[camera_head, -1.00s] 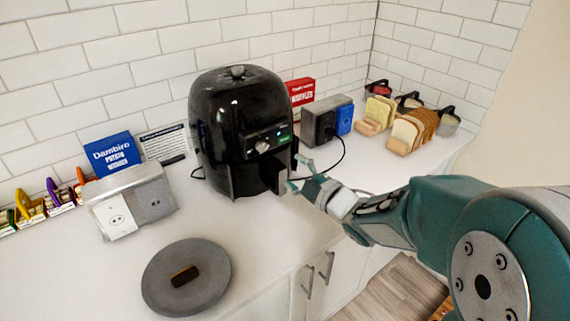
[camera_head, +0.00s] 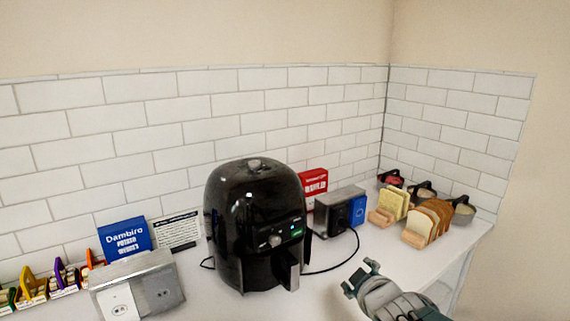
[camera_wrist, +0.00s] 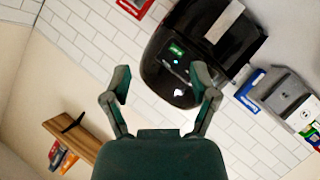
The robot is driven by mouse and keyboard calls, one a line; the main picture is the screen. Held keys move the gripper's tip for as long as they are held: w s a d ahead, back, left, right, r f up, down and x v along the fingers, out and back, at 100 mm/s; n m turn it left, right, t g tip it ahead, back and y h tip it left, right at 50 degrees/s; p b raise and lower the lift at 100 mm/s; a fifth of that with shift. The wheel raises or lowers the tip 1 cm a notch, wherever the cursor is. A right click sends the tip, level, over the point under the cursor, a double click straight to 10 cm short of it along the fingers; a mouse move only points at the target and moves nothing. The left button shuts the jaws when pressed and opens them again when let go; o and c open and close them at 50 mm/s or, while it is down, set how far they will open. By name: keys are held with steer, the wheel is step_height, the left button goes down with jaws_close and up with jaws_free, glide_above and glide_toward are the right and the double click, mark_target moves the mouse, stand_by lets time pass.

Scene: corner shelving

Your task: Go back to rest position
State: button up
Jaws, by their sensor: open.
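My gripper (camera_head: 362,279) is open and empty in the head view, low and right of the air fryer. In the wrist view its two fingers (camera_wrist: 161,88) are spread apart with nothing between them. The black air fryer (camera_head: 255,225) stands on the counter with its handle facing front and a green light lit. It also shows tilted in the wrist view (camera_wrist: 185,60), beyond the fingers and apart from them. Most of my arm is out of the head view.
A grey outlet box (camera_head: 338,212) and sliced bread loaves (camera_head: 428,222) stand right of the fryer. Lidded pots (camera_head: 463,208) sit in the corner. A blue box (camera_head: 125,237) and another outlet box (camera_head: 140,288) stand left. Open counter lies right of the fryer.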

steer(key=s+f+m+g+h, duration=0.1)
steer(key=s+m+g, duration=0.6)
steer(key=s, duration=1.3)
steer(key=d+f+m, duration=0.1)
steer(key=m, duration=0.1)
steer(key=shift+s+m+g, duration=0.25)
steer(key=shift+m+g, duration=0.15)
